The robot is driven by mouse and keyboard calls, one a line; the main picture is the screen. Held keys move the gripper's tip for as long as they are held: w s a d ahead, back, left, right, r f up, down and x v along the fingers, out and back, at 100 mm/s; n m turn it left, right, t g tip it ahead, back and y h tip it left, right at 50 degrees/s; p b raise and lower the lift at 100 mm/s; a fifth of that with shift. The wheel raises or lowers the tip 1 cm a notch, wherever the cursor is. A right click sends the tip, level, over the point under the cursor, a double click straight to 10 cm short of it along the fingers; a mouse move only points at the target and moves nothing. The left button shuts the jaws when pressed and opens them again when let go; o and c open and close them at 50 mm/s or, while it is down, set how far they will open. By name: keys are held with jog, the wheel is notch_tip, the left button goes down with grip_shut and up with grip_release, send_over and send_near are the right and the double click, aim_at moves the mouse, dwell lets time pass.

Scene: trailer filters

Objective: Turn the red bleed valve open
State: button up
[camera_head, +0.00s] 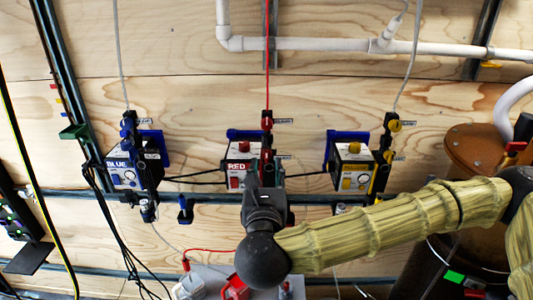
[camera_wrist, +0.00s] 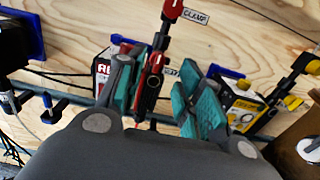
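The red filter unit (camera_head: 236,178) hangs on the wall rail, middle of three, and is partly hidden by my gripper. In the wrist view, its red lower valve (camera_wrist: 156,62), which appears to be the bleed valve, sits on a black body between my fingers. The valve's label is mostly hidden. Above it is the red clamp valve (camera_wrist: 173,8), labelled CLAMP, which also shows in the head view (camera_head: 267,119). My gripper (camera_wrist: 158,82) is open, its teal pads on either side of the valve body, with a visible gap at the right pad. Contact at the left is unclear.
The blue unit (camera_head: 121,168) hangs to the left and the yellow unit (camera_head: 354,168) to the right. The yellow unit's valves stand near my right finger in the wrist view. A red hose (camera_head: 267,60) runs up from the clamp valve. White pipes (camera_head: 340,45) cross above.

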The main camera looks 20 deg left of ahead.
aim_at(267, 154)
jog(key=p+x, duration=0.2)
jog(key=x, duration=0.5)
jog(key=shift+w+a+f, duration=0.1)
jog(key=shift+w, duration=0.05)
jog(key=shift+c, duration=0.2)
grip_shut()
